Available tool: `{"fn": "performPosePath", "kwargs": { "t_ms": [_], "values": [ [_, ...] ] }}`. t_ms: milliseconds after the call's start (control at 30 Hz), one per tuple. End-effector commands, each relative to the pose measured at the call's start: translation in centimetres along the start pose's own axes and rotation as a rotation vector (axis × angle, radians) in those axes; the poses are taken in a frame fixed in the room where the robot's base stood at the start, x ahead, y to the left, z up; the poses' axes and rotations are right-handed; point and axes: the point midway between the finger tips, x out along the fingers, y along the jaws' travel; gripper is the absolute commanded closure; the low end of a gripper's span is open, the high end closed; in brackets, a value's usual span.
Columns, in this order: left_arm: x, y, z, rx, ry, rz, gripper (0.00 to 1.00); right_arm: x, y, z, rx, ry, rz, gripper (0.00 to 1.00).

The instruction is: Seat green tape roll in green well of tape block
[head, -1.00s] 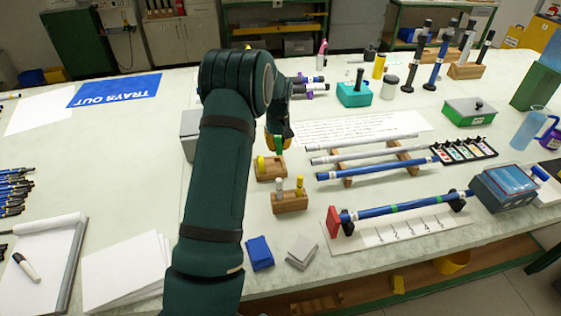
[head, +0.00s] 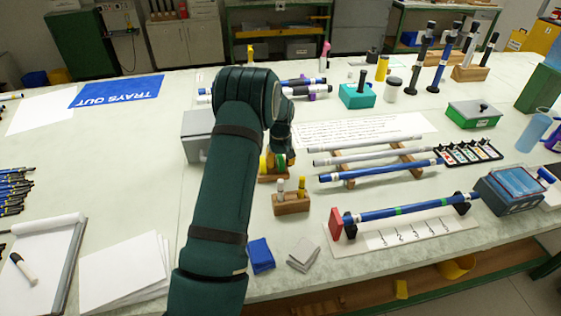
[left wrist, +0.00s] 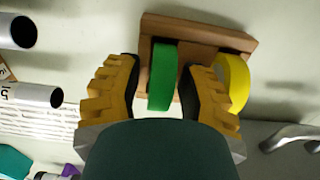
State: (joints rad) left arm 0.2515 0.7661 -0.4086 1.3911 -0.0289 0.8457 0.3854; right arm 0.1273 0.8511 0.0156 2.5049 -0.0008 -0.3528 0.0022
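The green tape roll (left wrist: 162,75) stands on edge at the wooden tape block (left wrist: 195,33), left of a yellow roll (left wrist: 235,82) in the left wrist view. The roll's lower part meets the block; its seating depth and the well's marking are hidden. My left gripper (left wrist: 162,88) has a finger on each side of the green roll. A gap shows on the left side, so it appears open around the roll. In the head view the green roll (head: 264,164) and block (head: 270,179) are partly behind my left arm. My right gripper is not in view.
A second wooden block (head: 291,204) with upright pegs stands just in front. A rack with long tubes (head: 366,158) lies to the right. A grey box (head: 195,135) stands behind my left arm. Blue and grey cloths (head: 260,254) lie near the front edge.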

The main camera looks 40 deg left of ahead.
Motion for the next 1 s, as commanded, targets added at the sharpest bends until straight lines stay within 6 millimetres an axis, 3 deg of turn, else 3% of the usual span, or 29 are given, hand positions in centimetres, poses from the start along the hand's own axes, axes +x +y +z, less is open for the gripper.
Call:
{"fn": "performPosePath", "kwargs": {
  "t_ms": [300, 433, 800, 1000],
  "values": [
    [-0.2, 0.0, 0.0, 0.000, 0.000, 0.000, 0.60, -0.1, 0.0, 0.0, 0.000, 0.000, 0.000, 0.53],
    [-1.2, 0.1, 0.0, 0.000, 0.001, 0.001, 0.60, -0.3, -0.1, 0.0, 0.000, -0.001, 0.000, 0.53],
    [-8.5, 0.0, -0.1, 0.001, 0.002, 0.002, 0.60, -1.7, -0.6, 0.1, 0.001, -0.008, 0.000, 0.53],
    [-11.3, 0.0, 0.0, 0.001, 0.002, 0.001, 0.60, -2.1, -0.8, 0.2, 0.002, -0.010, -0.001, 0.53]
  ]
}}
